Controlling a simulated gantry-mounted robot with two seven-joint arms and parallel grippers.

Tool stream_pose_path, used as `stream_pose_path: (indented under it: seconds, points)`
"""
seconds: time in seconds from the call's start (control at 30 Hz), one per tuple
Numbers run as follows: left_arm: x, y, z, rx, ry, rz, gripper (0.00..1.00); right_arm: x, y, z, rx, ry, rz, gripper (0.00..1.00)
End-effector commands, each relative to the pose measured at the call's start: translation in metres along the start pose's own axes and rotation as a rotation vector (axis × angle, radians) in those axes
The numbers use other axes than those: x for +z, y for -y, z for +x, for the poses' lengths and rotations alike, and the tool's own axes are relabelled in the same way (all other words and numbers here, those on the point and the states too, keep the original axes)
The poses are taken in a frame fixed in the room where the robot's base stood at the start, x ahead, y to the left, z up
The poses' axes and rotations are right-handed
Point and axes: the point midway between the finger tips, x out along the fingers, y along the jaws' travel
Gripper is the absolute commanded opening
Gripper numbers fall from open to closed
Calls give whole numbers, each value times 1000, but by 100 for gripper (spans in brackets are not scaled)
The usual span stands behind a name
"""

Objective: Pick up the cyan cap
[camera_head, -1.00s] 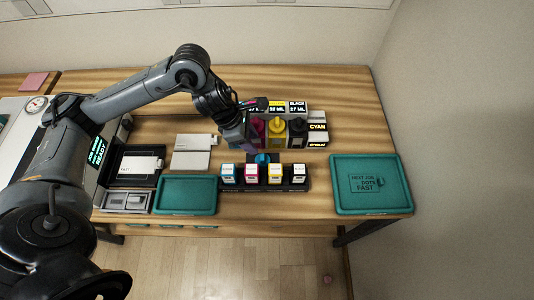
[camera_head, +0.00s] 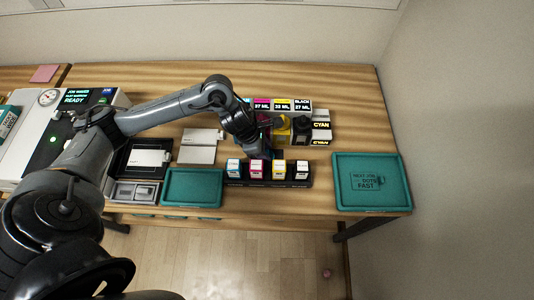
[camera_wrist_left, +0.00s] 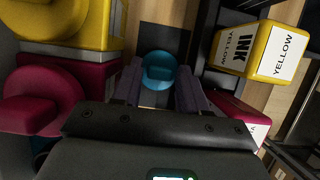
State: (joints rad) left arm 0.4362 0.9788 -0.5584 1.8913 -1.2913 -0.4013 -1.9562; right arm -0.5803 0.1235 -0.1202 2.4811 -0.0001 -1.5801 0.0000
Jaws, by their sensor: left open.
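The cyan cap (camera_wrist_left: 158,70) is a small round blue cap with a raised ridge. In the left wrist view it lies on a dark pad (camera_wrist_left: 164,38) between and just beyond the fingertips. My left gripper (camera_wrist_left: 158,82) is open, with one finger on each side of the cap and nothing held. In the head view my left gripper (camera_head: 264,150) is low between the bottles and the cartridge row, and it hides the cap. My right gripper is not in view.
A magenta bottle (camera_wrist_left: 40,98) and a yellow bottle (camera_wrist_left: 65,22) stand close on one side in the wrist view. A yellow ink cartridge (camera_wrist_left: 262,50) is close on the other. Teal trays sit left (camera_head: 192,187) and right (camera_head: 372,183) in the head view.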

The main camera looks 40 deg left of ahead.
Motion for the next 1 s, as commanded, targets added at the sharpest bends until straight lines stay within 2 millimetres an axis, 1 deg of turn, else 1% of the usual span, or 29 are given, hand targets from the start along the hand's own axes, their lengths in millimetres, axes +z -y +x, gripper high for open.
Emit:
stream_pose_path:
  seconds: [0.1,0.13,0.4,0.63,0.77,0.87,1.0]
  points:
    - [0,0,0,0,0,0,43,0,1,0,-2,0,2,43]
    - [0,0,0,0,0,0,41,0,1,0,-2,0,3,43]
    - [0,0,0,0,1,0,0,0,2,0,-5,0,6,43]
    - [1,0,-1,0,1,0,0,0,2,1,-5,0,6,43]
    - [4,-1,-7,1,4,2,0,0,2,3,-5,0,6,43]
    - [9,-1,-18,4,4,3,0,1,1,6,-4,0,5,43]
    - [18,-1,-41,5,5,5,0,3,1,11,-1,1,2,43]
